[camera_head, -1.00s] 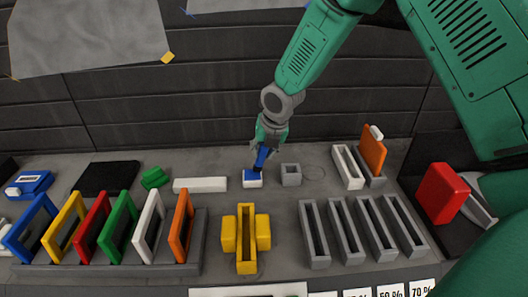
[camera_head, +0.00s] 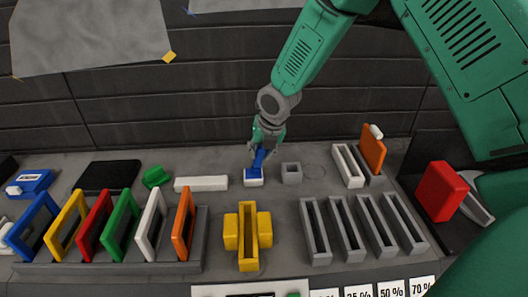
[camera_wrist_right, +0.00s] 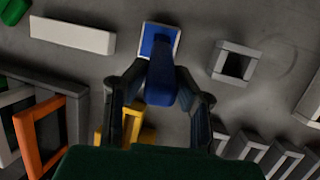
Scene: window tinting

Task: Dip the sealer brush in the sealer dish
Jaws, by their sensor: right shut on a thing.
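My right gripper (camera_head: 262,148) is shut on the blue sealer brush (camera_head: 259,158), which points down. The brush (camera_wrist_right: 160,82) also shows between the two dark fingers in the right wrist view. The sealer dish (camera_head: 253,183) is a small white-rimmed square dish on the table below the gripper; it shows blue inside in the right wrist view (camera_wrist_right: 174,42). The brush's lower end is over the dish and overlaps it in both views. I cannot tell whether its tip touches the inside. My left gripper is not in view.
A white bar (camera_head: 201,184) lies left of the dish, and a grey square holder (camera_head: 291,173) stands close on its right. A yellow holder (camera_head: 248,240), a rack of coloured frames (camera_head: 110,268) and several grey slotted holders (camera_head: 345,230) stand nearer the front.

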